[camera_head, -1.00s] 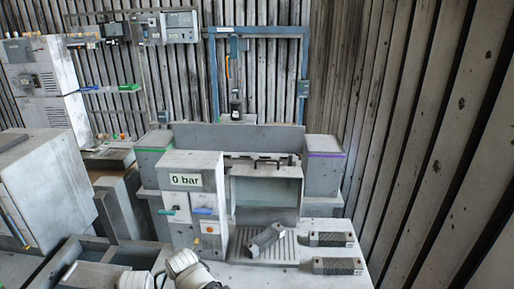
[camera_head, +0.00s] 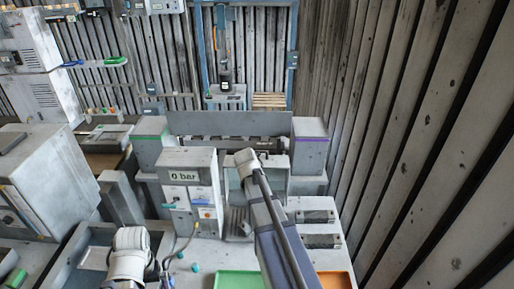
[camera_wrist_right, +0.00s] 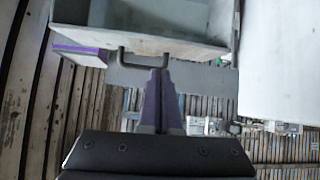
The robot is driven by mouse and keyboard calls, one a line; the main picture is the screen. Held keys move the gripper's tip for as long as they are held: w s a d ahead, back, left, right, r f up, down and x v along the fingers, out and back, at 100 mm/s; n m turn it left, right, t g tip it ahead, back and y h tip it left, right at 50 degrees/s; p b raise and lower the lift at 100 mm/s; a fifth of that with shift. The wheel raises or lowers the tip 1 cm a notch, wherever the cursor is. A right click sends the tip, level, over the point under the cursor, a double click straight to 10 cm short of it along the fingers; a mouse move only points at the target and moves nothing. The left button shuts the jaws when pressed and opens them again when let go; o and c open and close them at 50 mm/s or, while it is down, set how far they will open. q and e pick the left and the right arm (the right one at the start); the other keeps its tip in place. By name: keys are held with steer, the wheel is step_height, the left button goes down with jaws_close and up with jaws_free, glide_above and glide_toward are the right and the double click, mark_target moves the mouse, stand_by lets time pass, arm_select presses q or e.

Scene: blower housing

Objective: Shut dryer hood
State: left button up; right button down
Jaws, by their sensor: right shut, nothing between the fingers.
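The dryer hood is the pale grey box-like part (camera_head: 276,166) in the middle of the head view, between the 0 bar panel and the purple-edged side block; my right arm covers much of it. In the right wrist view a grey box-like part (camera_wrist_right: 140,19) shows its hollow side, with a dark U-shaped handle (camera_wrist_right: 150,49) at its lower edge. My right gripper (camera_wrist_right: 159,72) is shut and empty, its tips at or just in front of the handle; I cannot tell if they touch. In the head view my right gripper is hidden behind its wrist. My left gripper is not in view.
The 0 bar panel (camera_head: 188,185) stands left of the hood. Dark ribbed blocks (camera_head: 320,241) lie on the bench to the right. A green tray (camera_head: 240,279) and an orange tray (camera_head: 335,280) are at the front. A slatted wall (camera_head: 420,130) closes the right side.

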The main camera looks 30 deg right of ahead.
steer(key=t+h, duration=0.2)
glide_toward(257, 152)
steer(key=w+d+r, duration=0.3)
steer(key=r, duration=0.1)
steer(key=shift+m+y, duration=0.3)
steer(key=w+f+b, duration=0.1)
steer(key=f+b, duration=0.1)
steer(key=w+d+f+b, duration=0.1)
steer(key=w+f+b, duration=0.1)
steer(key=w+d+f+b, duration=0.1)
steer(key=w+f+b, duration=0.1)
steer(key=shift+w+d+f, duration=0.15)
steer(key=shift+d+f, duration=0.1)
steer(key=shift+f, duration=0.05)
steer(key=shift+s+a, duration=0.25)
steer(key=shift+s, duration=0.15)
steer(key=shift+w, duration=0.15)
steer(key=shift+d, duration=0.1)
